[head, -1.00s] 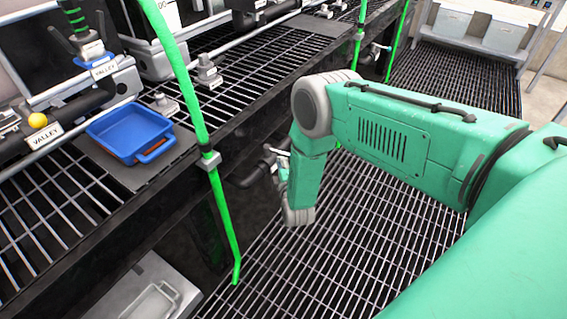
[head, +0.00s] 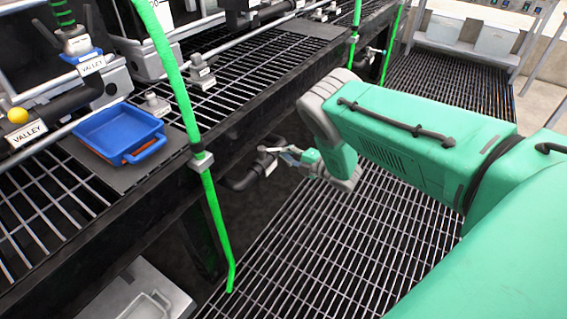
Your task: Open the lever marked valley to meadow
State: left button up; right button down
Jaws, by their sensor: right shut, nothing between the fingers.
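No label reading valley to meadow is legible. A pipe at the left carries a VALLEY label (head: 27,134) beside a yellow ball knob (head: 18,115). A second VALLEY label (head: 91,66) is on the fitting behind it. My right gripper (head: 272,151) is shut and empty, small and pointing left. It is by the bench's front side, close in the picture to a dark pipe elbow (head: 240,181) with a small pale part; I cannot tell whether they touch. My left gripper is not in view.
A bright green upright pipe (head: 178,85) stands in front of the bench, left of my right arm. A grey bin (head: 140,293) is below. The floor grating (head: 330,250) is clear.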

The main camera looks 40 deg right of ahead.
jog(key=w+d+n+g+y+b, duration=0.1)
jog(key=w+b, duration=0.1)
jog(key=b, duration=0.1)
jog(key=w+d+n+g+y+b, duration=0.1)
jog(key=w+y+b, duration=0.1)
jog(key=b, duration=0.1)
jog(key=w+d+n+y+b, duration=0.1)
jog(key=w+n+y+b, duration=0.1)
jog(key=shift+w+d+g+b, duration=0.25)
jog(key=shift+d+g+b, duration=0.1)
jog(key=shift+g+b, duration=0.05)
jog(key=shift+w+a, duration=0.1)
jog(key=shift+w, duration=0.05)
dwell(0.4)
